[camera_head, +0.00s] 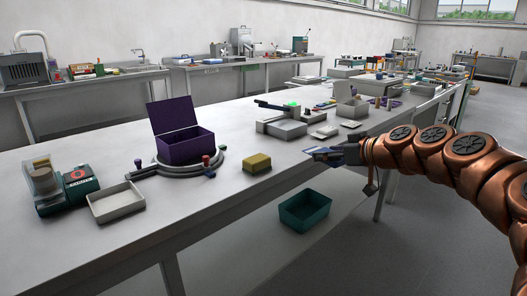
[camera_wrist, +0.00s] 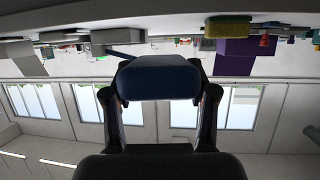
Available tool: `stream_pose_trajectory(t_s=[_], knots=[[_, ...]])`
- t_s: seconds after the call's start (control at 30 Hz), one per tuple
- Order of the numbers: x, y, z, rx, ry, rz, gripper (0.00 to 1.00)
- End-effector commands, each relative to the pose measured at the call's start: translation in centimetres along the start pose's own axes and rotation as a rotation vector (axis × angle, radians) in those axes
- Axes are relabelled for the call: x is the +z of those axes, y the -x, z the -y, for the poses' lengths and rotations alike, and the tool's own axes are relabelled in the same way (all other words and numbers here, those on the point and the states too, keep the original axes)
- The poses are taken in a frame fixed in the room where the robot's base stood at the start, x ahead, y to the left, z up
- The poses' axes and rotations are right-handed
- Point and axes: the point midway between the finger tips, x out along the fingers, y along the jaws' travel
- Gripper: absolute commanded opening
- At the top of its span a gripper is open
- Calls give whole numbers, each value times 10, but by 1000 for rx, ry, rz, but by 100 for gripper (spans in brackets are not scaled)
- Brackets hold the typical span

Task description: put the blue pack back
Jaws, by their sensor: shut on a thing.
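The blue pack (camera_wrist: 158,78) is held between the two fingers of my gripper (camera_wrist: 160,95), which is shut on it. In the head view my gripper (camera_head: 345,153) is at the front edge of the long table, at the end of my copper-coloured arm. The pack (camera_head: 324,152) shows there only as a small bluish shape at the fingertips. The wrist view is upside down, with the table at the top and the windows below. I cannot tell whether the pack touches the table.
An open purple box (camera_head: 185,150) stands on the long table (camera_head: 235,200). A yellow sponge-like block (camera_head: 257,162) lies left of my gripper. A white tray (camera_head: 116,202) is at the left. Grey equipment (camera_head: 282,127) stands behind my gripper.

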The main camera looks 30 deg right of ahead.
Motion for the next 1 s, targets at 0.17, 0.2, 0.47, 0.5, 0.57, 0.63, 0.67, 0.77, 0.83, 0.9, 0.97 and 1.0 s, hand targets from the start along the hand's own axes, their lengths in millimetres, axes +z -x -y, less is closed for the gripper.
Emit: stream_pose_trajectory(t_s=[0.17,0.2,0.47,0.5,0.57,0.63,0.67,0.77,0.83,0.9,0.97,1.0], knots=[[-17,-27,40,-87,32,1,15],[-18,-31,46,-97,38,0,15],[-23,-62,52,-119,49,1,15],[-25,-68,51,-120,50,1,15],[-28,-78,48,-120,50,1,15],[-32,-90,44,-119,48,0,15],[-33,-95,42,-119,48,0,15],[-38,-112,38,-120,48,1,15],[-42,-123,34,-117,50,0,15],[-45,-135,31,-117,49,2,15],[-48,-145,29,-119,50,2,15],[-50,-150,27,-117,50,1,15]])
